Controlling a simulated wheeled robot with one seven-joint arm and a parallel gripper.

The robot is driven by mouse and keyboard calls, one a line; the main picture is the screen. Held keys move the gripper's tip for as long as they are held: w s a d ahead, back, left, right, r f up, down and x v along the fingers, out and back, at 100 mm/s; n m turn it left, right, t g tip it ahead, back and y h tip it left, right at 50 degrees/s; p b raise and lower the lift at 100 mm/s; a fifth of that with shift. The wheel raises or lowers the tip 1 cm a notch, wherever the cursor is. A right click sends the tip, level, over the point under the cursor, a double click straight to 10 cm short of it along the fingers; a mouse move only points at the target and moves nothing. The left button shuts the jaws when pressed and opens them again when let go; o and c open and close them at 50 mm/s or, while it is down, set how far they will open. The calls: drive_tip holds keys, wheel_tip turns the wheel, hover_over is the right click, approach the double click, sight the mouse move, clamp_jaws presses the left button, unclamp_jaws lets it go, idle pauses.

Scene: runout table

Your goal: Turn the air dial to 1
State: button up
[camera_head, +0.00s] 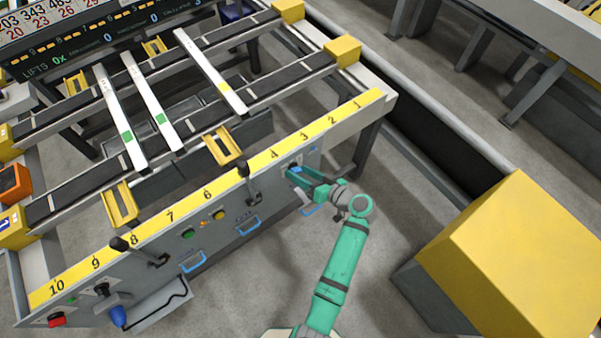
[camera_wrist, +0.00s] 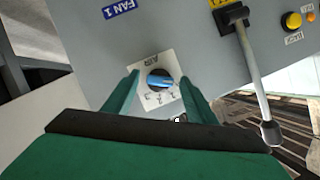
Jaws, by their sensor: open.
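The air dial (camera_wrist: 159,84) is a dark round knob with a blue bar, on a pale plate (camera_wrist: 143,68) marked AIR. In the wrist view the bar lies nearly level across the picture; small digits show along the plate's lower side, and I cannot tell which one it points to. My green gripper (camera_wrist: 160,79) is open, with one finger on each side of the dial; I cannot tell whether they touch it. In the head view my gripper (camera_head: 302,178) is at the grey front panel (camera_head: 275,190), below the yellow strip's 3 and 4, partly hiding the dial.
A black-knobbed lever (camera_wrist: 250,70) stands out beside the dial, also seen in the head view (camera_head: 249,184). A yellow button (camera_wrist: 291,20) and a FAN 1 label (camera_wrist: 123,8) are nearby. Blue handles (camera_head: 248,226) jut from the panel. A large yellow box (camera_head: 520,260) stands at right.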

drive_tip(key=c, duration=1.1)
drive_tip(key=m+y, duration=0.1)
drive_tip(key=m, duration=0.1)
drive_tip(key=shift+w+f+m+y, duration=0.1)
drive_tip(key=shift+m+y, duration=0.2)
drive_tip(key=shift+m, duration=0.1)
drive_tip(key=shift+d+f+m+g+y, duration=0.15)
drive_tip(key=shift+m+g+y, duration=0.15)
drive_tip(key=shift+m+y, duration=0.85)
drive_tip(key=shift+m+h, duration=0.25)
drive_tip(key=shift+m, duration=0.2)
drive_tip(key=o, duration=1.1)
